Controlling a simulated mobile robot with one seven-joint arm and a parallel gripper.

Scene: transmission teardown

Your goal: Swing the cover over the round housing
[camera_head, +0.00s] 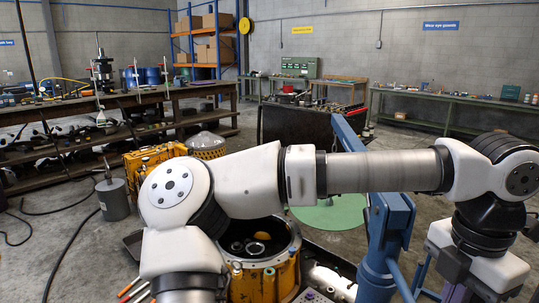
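The round housing (263,284) is an orange-yellow drum with a grey metal rim, at the bottom centre. Its top is open and dark parts and a pale ring show inside; my arm hides part of its left side. A flat green disc (330,214) shows behind it, partly hidden by my arm and a blue post; I cannot tell whether it is the cover. My arm reaches across the picture from lower left to lower right. My gripper (480,292) is at the lower right edge, well right of the housing. Its fingers are not clearly visible.
A blue post with a slanting beam (380,250) stands between the housing and my gripper. Workbenches line the walls. A dark bin (293,125) stands behind my arm. Open floor shows at right.

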